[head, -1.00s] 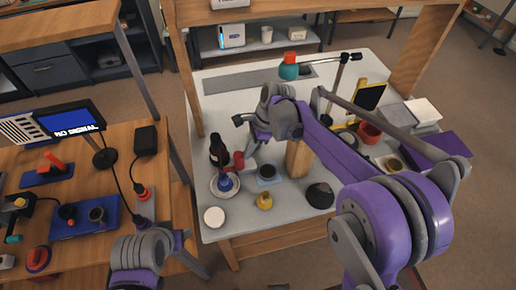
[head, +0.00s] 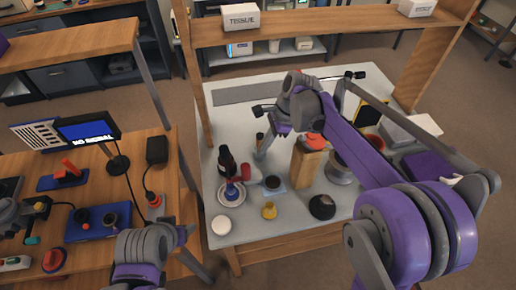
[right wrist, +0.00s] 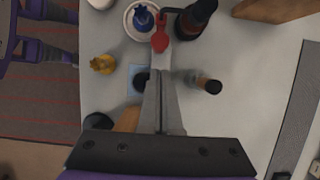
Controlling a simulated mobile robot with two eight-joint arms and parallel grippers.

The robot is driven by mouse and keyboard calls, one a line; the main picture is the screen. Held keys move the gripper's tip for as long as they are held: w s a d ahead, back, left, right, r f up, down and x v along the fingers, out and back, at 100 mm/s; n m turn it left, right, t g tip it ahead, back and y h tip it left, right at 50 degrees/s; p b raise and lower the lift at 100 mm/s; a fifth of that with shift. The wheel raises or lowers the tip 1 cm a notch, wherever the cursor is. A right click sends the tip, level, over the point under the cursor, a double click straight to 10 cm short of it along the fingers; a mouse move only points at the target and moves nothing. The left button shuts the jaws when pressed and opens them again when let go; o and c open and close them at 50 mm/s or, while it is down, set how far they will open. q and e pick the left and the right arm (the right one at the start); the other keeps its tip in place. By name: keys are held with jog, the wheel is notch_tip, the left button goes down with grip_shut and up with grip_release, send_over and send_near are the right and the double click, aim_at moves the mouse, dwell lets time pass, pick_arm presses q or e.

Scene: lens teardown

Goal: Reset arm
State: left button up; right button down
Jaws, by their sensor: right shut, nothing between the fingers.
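My right gripper (head: 260,155) hangs over the left part of the white worktable (head: 225,128), with its arm reaching in from the right. In the right wrist view its fingers (right wrist: 161,76) are together and empty. Their tips point toward a red object (right wrist: 160,40), seen as a red cylinder (head: 244,171) in the head view. I cannot tell their height above the table. My left arm shows at the lower left; its fingers are not visible.
A wooden block (head: 303,168) and a black dome (head: 322,207) are further right.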

jog(key=s+d+n+t+h, duration=0.1)
jog(key=s+d+n+t, duration=0.1)
jog(key=s+n, duration=0.3)
jog(key=s+d+f+n+t+h, duration=0.1)
jog(key=s+d+n, duration=0.4)
jog(key=s, duration=0.5)
jog(key=s+d+f+n+t+h, duration=0.1)
jog(key=s+d+n+t+h, duration=0.1)
jog(key=s+n, duration=0.4)
jog(key=shift+s+d+t, duration=0.6)
jog(key=shift+s+d, duration=0.35)
jog(key=shift+d, duration=0.3)
